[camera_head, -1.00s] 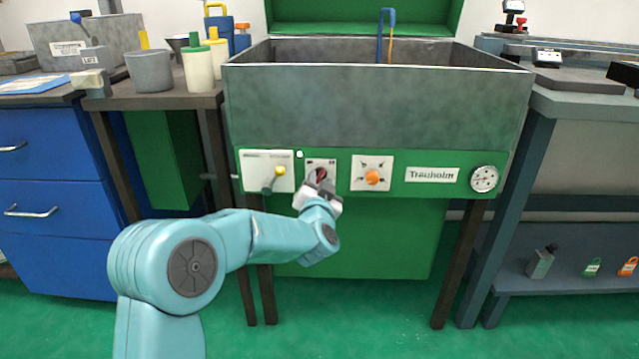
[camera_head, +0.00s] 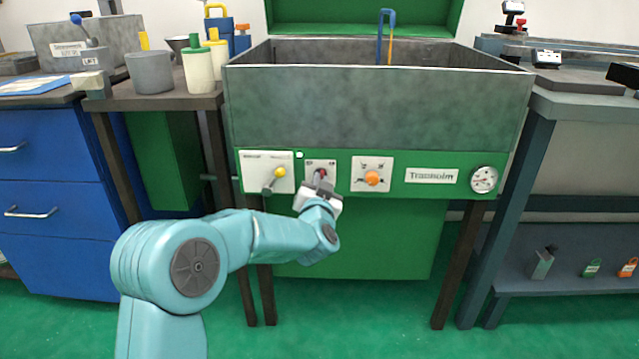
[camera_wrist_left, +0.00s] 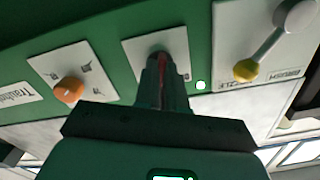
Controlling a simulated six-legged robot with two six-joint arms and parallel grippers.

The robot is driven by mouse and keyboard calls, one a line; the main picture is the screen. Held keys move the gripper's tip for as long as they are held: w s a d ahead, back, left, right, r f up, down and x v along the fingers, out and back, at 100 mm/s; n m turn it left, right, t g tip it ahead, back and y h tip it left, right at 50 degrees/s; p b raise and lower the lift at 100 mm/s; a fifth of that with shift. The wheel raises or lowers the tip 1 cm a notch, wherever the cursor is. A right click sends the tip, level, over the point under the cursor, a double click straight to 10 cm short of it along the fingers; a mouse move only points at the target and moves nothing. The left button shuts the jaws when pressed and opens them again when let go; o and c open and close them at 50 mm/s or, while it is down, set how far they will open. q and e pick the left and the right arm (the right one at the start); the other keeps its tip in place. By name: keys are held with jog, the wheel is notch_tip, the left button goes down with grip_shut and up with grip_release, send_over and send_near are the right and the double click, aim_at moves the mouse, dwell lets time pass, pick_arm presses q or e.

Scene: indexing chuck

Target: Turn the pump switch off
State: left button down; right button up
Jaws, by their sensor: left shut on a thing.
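The pump switch (camera_head: 321,172) appears to be the red knob on a white plate at the middle left of the green panel. My left gripper (camera_head: 319,182) reaches it from below and front and is shut on it. In the left wrist view the fingers (camera_wrist_left: 161,80) close around a thin red part of the knob, in front of its white plate (camera_wrist_left: 180,48). The fingers hide most of the knob, so its exact angle is hard to read. My right gripper is not in view.
A lever with a yellow knob (camera_head: 280,172) is close on the left. An orange knob (camera_head: 372,178) is on the right, then a Trauholm label (camera_head: 431,176) and a round gauge (camera_head: 484,179). A grey tank (camera_head: 375,105) stands above the panel. The floor in front is clear.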

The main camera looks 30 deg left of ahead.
pick_arm(q)
jog(key=n, duration=1)
jog(key=shift+n, duration=0.3)
jog(key=shift+r, duration=0.1)
dwell(0.3)
jog(key=c, duration=1.2)
grip_release()
